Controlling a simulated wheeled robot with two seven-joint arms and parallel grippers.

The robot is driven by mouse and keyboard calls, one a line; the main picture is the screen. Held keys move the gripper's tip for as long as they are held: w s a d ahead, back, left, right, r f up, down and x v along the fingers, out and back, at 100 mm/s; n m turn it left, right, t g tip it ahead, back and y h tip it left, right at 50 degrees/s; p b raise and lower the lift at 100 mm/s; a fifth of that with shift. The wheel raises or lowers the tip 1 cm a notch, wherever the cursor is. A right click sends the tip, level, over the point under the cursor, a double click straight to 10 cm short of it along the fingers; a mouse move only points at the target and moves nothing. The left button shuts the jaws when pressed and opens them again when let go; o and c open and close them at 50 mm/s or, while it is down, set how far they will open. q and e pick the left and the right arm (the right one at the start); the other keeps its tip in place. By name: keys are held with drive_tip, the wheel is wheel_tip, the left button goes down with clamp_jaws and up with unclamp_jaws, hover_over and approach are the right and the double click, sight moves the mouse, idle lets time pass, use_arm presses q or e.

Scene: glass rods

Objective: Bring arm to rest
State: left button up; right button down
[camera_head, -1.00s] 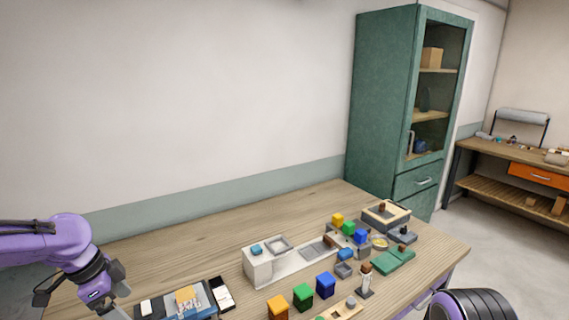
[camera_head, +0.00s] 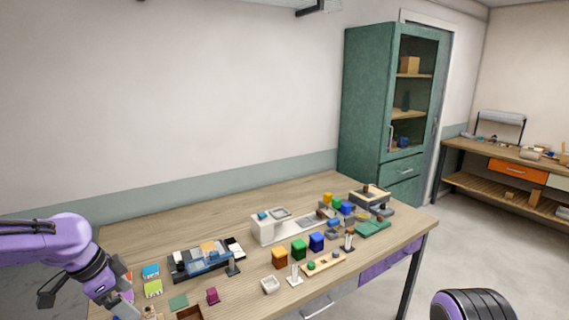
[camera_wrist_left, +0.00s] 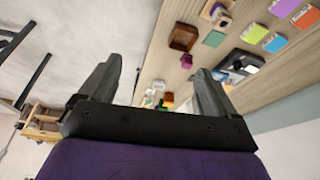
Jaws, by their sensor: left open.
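My left arm comes in from the left in the head view, purple with a dark wrist. Its gripper (camera_head: 121,305) is at the front left of the wooden table (camera_head: 130,233), its fingertips partly cut off by the frame's lower edge. In the left wrist view the two grey fingers of the left gripper (camera_wrist_left: 155,80) stand wide apart with nothing between them. The table (camera_wrist_left: 180,70) lies beyond the fingers there, at a steep tilt. My right gripper does not show; only a dark ribbed, purple-edged part is at the lower right of the head view.
Colored cards (camera_head: 151,271), a dark tray (camera_head: 185,264), a small white dish (camera_head: 270,285) and orange, green and blue blocks (camera_head: 298,248) stand on the table. A white unit (camera_head: 265,230) is behind them. The table's back left is clear. A green cabinet (camera_head: 365,105) stands behind the table.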

use_arm(q)
drive_tip(key=w+n+t, duration=0.3)
drive_tip(key=w+n, duration=0.1)
drive_tip(key=w, duration=0.2)
wheel_tip(320, 180, down, 9)
drive_tip(key=d+n+t+y+b, duration=0.2)
drive_tip(key=n+t+b, duration=0.1)
drive_tip(key=n, duration=0.5)
drive_tip(key=s+f+n+y+b, duration=0.2)
drive_tip(key=s+f+n, duration=0.15)
drive_tip(key=f, duration=0.55)
drive_tip(key=s+f+n+y+b, duration=0.1)
drive_tip(key=s+f+n+b, duration=0.1)
drive_tip(key=s+f, duration=0.45)
drive_tip(key=s+d+f+g+b, duration=0.1)
drive_tip(key=s+f+g+b, duration=0.1)
drive_tip(key=s+f, duration=0.8)
drive_tip(key=s+d+f+g+y+b, duration=0.1)
drive_tip(key=s+f+g+b, duration=0.2)
drive_tip(key=s+f, duration=0.8)
drive_tip(key=s+b, duration=0.1)
drive_tip(key=s, duration=0.2)
drive_tip(key=shift+s+d+f+b, duration=0.25)
drive_tip(key=shift+s+f+b, duration=0.05)
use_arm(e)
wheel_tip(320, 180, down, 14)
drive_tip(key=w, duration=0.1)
use_arm(q)
drive_tip(key=shift+m, duration=0.25)
